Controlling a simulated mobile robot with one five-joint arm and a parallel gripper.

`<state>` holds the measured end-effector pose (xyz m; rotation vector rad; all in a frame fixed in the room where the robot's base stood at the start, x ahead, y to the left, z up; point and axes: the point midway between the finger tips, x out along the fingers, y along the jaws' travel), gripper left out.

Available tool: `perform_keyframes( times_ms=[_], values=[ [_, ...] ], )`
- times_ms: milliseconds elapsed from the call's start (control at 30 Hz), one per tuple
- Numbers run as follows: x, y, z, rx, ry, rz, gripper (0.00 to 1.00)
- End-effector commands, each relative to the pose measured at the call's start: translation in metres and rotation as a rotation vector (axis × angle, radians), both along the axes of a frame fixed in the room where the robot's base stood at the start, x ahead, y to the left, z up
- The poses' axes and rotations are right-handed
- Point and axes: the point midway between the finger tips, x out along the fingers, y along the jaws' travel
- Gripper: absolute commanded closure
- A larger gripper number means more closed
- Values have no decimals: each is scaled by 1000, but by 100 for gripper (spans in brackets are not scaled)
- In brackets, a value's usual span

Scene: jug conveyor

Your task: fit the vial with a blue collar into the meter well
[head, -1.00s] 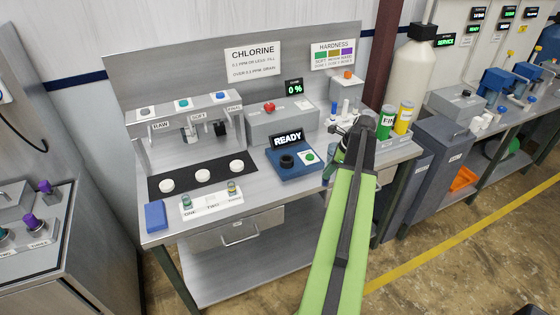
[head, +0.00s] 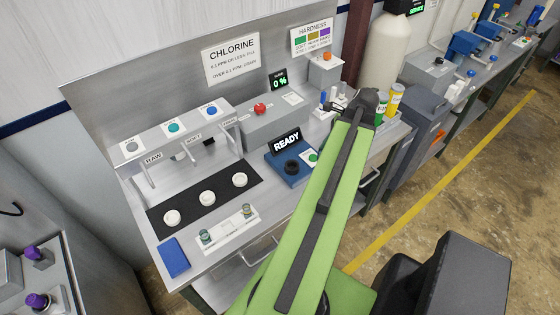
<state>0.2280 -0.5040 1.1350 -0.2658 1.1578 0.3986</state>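The blue meter (head: 284,178) sits on the steel bench, with a black ring around its round well (head: 291,167). Its display (head: 285,140) reads READY. A white holder (head: 229,230) on the bench's front edge has two small vials, one at its left end (head: 206,237) and one at its right end (head: 246,211). Their collars are too small for me to tell which is blue. My green arm reaches over the bench's right part. My gripper is at its far end, mostly hidden behind the dark wrist; I cannot see its fingers or anything in them.
A black mat (head: 190,212) with three white buttons lies behind the holder, below the tap panel (head: 174,128). A blue block (head: 173,257) lies at the left front corner. Small bottles (head: 395,98) and a rack stand near my wrist. A grey cabinet (head: 425,112) is to the right.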

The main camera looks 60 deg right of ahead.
Motion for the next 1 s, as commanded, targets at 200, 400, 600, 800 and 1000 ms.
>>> perform_keyframes(
  times_ms=[200,400,600,800,1000],
  values=[
    [27,0,-21,0,0,12,100],
    [82,-1,-55,1,-1,15,100],
    [118,-2,-72,0,0,12,100],
    [124,-1,-72,0,0,11,100],
    [123,-1,-103,0,0,12,100]
  ],
)
